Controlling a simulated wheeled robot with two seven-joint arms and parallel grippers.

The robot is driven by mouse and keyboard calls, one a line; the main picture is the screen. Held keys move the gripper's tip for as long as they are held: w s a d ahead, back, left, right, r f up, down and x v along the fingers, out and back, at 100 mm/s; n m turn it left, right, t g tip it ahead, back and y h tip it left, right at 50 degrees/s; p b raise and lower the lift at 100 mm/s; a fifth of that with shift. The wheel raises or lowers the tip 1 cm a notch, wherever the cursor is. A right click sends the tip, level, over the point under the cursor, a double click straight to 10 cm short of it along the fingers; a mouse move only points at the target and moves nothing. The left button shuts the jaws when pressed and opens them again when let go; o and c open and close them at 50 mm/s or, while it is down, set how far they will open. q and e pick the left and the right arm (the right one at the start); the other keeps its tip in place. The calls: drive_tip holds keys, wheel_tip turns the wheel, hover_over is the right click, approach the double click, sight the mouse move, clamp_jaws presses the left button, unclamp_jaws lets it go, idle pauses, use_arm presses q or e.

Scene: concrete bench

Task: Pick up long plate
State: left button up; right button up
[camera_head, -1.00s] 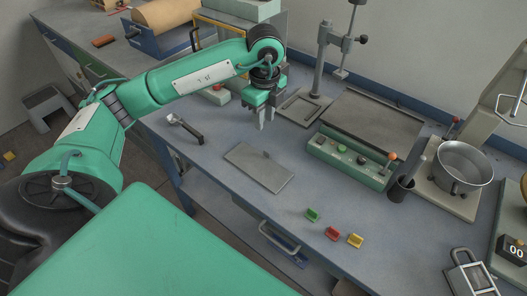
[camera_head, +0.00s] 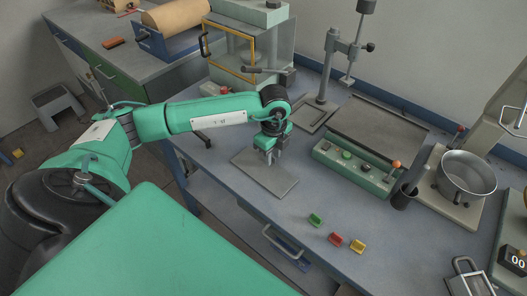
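The long plate (camera_head: 270,182) is a flat grey rectangle lying on the bench, set slantwise near the front edge left of centre. My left gripper (camera_head: 269,160) points down over the plate's far part, with its fingertips close to the surface. Whether the fingers touch the plate, and how far apart they stand, is too small to tell. The gripper hides a little of the plate's far edge. My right gripper is not in view.
A press with a lever (camera_head: 323,85) and a green control box (camera_head: 350,165) stand behind the plate. Green (camera_head: 316,220), red (camera_head: 336,239) and yellow (camera_head: 358,246) small blocks lie to its right. A metal pot (camera_head: 466,175) stands far right. Bench around the plate is mostly clear.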

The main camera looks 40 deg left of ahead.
use_arm(q)
clamp_jaws()
drive_tip(key=shift+w+r, duration=0.1)
idle(1.3)
